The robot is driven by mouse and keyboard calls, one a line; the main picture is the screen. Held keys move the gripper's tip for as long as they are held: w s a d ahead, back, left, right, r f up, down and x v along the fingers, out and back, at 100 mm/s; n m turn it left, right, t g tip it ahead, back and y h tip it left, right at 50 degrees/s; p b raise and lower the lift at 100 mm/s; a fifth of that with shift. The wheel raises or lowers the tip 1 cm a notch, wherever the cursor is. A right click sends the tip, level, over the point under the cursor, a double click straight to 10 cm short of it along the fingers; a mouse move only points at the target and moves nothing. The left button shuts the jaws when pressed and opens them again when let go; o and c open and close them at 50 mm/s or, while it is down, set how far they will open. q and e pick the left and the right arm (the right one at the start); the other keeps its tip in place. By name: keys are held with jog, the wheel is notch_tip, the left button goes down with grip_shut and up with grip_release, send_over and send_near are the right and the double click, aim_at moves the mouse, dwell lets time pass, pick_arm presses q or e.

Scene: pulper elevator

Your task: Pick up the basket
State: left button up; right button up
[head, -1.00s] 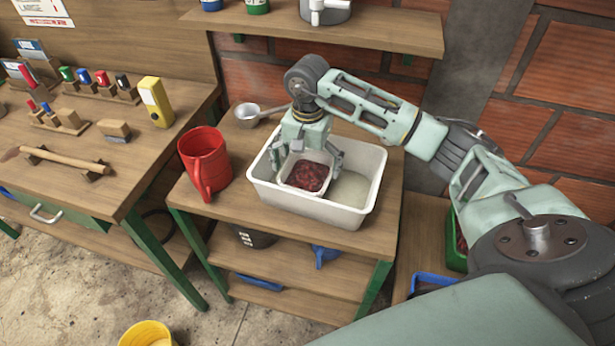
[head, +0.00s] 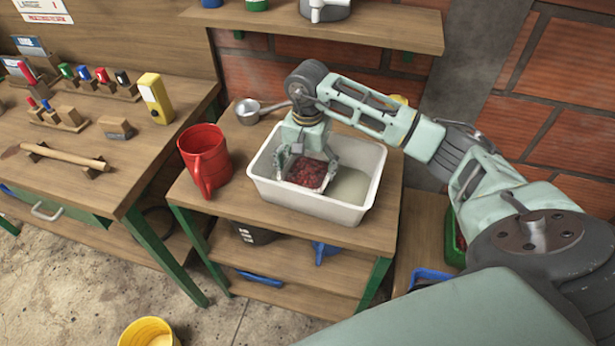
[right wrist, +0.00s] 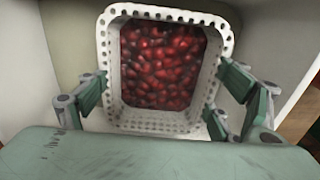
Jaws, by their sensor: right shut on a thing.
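The basket is a small white perforated box full of dark red fruit. In the head view the basket (head: 309,183) is inside the white tub (head: 305,203), left of the tub's middle. In the right wrist view the basket (right wrist: 116,117) fills the middle, its rim facing the camera. My right gripper (head: 306,172) reaches down over the basket and is shut on it, one finger at each side. The fingers also show in the right wrist view (right wrist: 160,92). The basket's underside is hidden. My left gripper is out of view.
The tub stands on a wooden table (head: 235,210), with pale contents at its right. A red jug (head: 205,158) and a metal scoop (head: 255,111) stand left of it. A shelf (head: 390,28) hangs behind. A yellow bucket (head: 148,332) is on the floor.

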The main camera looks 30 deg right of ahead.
aim_at(307, 183)
notch_tip(307, 183, up, 10)
jog(key=b, duration=0.1)
jog(key=shift+r+b, duration=0.15)
jog(key=shift+b, duration=0.2)
